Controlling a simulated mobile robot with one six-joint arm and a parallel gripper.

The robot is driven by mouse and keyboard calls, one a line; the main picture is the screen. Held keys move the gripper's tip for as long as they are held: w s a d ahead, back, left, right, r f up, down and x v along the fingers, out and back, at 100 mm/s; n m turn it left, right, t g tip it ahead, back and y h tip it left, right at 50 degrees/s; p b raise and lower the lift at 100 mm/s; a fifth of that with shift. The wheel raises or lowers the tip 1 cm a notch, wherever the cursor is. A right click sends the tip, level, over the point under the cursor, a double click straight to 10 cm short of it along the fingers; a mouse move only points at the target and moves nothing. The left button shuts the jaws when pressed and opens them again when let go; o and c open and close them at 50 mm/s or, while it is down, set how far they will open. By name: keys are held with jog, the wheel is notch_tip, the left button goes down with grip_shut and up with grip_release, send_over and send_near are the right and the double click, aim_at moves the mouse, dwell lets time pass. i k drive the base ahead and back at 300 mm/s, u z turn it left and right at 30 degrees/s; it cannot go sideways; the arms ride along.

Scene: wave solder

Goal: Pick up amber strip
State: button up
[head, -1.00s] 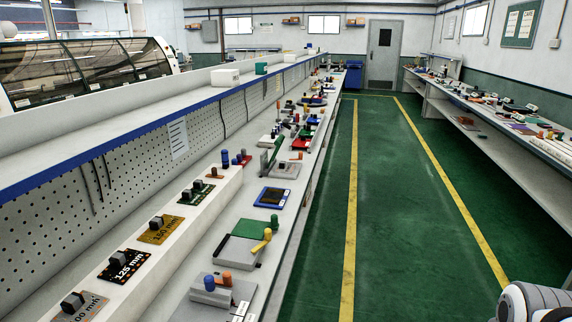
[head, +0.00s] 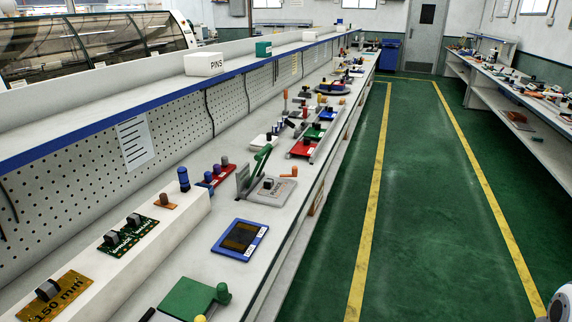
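An amber strip (head: 70,287) marked "150 mm" lies flat on the raised white ledge (head: 100,277) of the left bench, in the lower left corner of the head view. It has a dark grey block-shaped grip on top, and its lower part is near the picture's edge. Farther along the ledge lie a green strip (head: 127,237) with two dark blocks and a small orange-brown piece (head: 165,201) with a dark knob. My gripper is not in view; only a white rounded part of my arm shows at the lower right edge.
A white PINS box (head: 203,65) sits on the upper shelf. The green floor aisle (head: 425,220) between the benches is clear.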

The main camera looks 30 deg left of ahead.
aim_at(163, 201)
jog(key=i, duration=1.6)
jog(key=u, duration=3.35)
jog(key=i, duration=1)
